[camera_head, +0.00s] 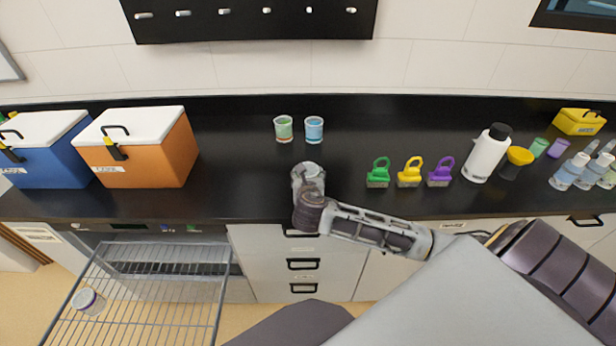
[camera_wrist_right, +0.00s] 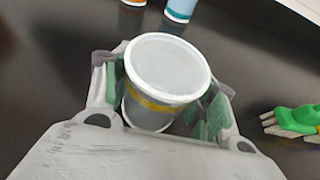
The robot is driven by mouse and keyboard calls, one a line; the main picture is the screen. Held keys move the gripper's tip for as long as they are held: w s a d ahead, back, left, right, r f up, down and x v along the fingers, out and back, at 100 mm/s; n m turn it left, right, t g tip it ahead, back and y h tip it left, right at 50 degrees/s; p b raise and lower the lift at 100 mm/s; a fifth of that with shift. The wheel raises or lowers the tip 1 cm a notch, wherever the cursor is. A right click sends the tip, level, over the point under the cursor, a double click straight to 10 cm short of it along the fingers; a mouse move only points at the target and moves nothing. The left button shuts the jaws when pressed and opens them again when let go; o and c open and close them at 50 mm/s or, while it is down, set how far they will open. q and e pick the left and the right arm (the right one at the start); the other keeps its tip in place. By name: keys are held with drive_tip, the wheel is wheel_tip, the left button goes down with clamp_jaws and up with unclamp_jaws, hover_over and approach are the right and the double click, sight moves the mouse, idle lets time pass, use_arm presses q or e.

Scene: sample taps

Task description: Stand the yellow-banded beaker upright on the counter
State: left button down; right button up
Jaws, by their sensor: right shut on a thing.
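The yellow-banded beaker (camera_wrist_right: 162,80) is white with a yellow band around it. In the right wrist view it sits between the fingers of my right gripper (camera_wrist_right: 160,98), which is shut on it. In the head view the beaker (camera_head: 309,170) shows as a pale round top at the right gripper (camera_head: 308,182), over the front part of the black counter (camera_head: 240,160). The beaker looks about upright. I cannot tell whether its base touches the counter. My left gripper is not in view.
Green (camera_head: 377,173), yellow (camera_head: 409,172) and purple (camera_head: 441,171) brushes lie to the right, near a white bottle (camera_head: 487,155). An orange cooler (camera_head: 150,150) stands left.

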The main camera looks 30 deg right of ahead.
drive_tip(key=o, duration=0.9)
drive_tip(key=shift+c, duration=0.2)
drive_tip(key=v, duration=1.2)
idle(0.4)
